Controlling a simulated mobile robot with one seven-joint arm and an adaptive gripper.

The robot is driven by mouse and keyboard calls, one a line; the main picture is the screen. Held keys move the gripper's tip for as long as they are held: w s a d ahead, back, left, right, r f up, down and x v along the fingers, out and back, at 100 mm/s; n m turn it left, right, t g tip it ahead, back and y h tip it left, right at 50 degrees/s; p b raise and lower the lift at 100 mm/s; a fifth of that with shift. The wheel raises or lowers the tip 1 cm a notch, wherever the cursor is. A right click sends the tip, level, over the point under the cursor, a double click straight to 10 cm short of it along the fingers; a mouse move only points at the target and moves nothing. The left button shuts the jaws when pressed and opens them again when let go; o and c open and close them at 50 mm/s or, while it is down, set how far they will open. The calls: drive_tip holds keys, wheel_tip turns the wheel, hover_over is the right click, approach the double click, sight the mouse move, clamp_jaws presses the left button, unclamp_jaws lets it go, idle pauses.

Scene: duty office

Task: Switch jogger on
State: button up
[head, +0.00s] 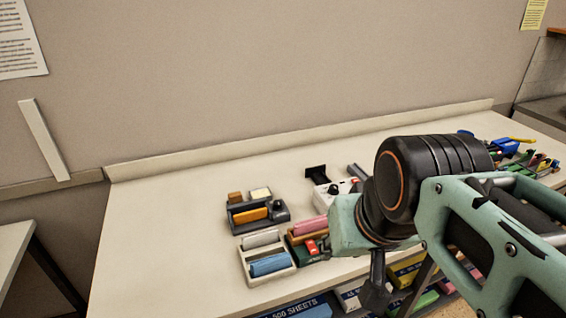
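My arm reaches in from the right over the table, and its wrist covers part of the devices there. My gripper (376,290) hangs below the wrist near the table's front edge. Only a dark part of it shows, so I cannot tell whether it is open or shut. A white device with a black knob (334,190) sits just left of the wrist, partly hidden by it. A dark device with a red part (311,246) lies at the front, also partly covered. I cannot tell which device is the jogger, and no switch state can be read.
A dark desk holder with orange, brown and cream items (243,220) stands at the middle left. In front is a pale tray (246,275) with grey and blue rolls. Colourful tools (530,160) lie at far right. Paper packs (300,308) sit below. The table's left side (150,240) is clear.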

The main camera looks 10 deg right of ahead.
clamp_jaws()
idle(1.2)
